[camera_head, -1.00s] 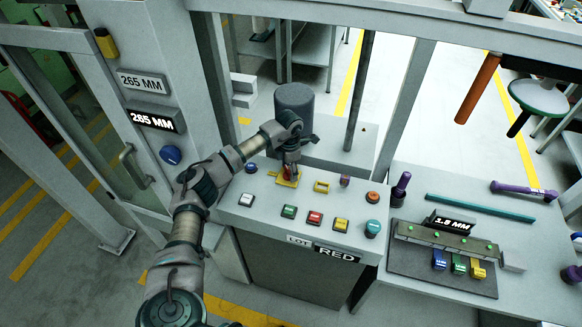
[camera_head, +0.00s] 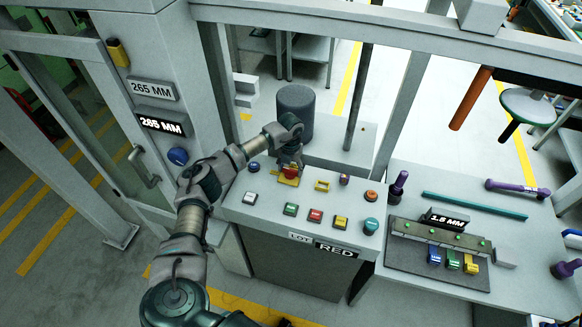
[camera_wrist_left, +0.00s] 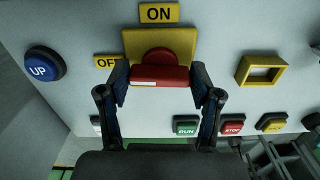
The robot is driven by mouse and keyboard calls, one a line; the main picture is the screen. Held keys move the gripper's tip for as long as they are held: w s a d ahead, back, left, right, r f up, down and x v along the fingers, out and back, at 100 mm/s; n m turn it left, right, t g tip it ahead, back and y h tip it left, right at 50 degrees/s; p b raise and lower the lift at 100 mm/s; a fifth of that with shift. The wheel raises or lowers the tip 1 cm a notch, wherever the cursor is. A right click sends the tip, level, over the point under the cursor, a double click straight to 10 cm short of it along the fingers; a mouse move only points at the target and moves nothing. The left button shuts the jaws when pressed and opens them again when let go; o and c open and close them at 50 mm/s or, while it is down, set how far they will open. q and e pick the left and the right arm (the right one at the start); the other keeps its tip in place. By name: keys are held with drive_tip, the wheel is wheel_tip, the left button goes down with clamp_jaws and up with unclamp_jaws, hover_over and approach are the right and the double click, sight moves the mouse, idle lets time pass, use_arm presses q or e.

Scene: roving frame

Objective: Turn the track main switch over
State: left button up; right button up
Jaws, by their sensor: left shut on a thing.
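The track main switch is a red rotary handle (camera_wrist_left: 160,70) on a yellow plate (camera_wrist_left: 185,42). An ON label (camera_wrist_left: 158,13) sits above the plate and an OFF label (camera_wrist_left: 106,62) at its left. My left gripper (camera_wrist_left: 160,82) is shut on the red handle, one finger at each end of its bar. The bar lies level across the left wrist view. In the head view my left gripper (camera_head: 289,158) reaches down to the switch, and the red handle (camera_head: 290,172) shows just below it. My right gripper is not in view.
A blue UP button (camera_wrist_left: 43,66) and an empty yellow frame (camera_wrist_left: 261,71) flank the switch. Green RUN (camera_wrist_left: 186,126) and red STOP (camera_wrist_left: 232,125) buttons lie in front. A dark cylinder (camera_head: 295,110) stands behind the panel. A purple-handled knob (camera_head: 398,188) stands to the right.

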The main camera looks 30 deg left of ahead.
sight(289, 169)
use_arm(q)
drive_tip(key=shift+s+f+n, duration=0.2)
drive_tip(key=shift+f+n, duration=0.05)
drive_tip(key=shift+n, duration=0.25)
drive_tip(key=o, duration=1.1)
drive_tip(key=shift+a, duration=0.1)
drive_tip(key=shift+o, duration=0.2)
drive_tip(key=shift+r, duration=0.15)
drive_tip(key=shift+w+r, duration=0.1)
drive_tip(key=shift+r, duration=0.4)
wheel_tip(289, 169, up, 11)
drive_tip(key=shift+a+f, duration=0.1)
drive_tip(key=shift+f, duration=0.05)
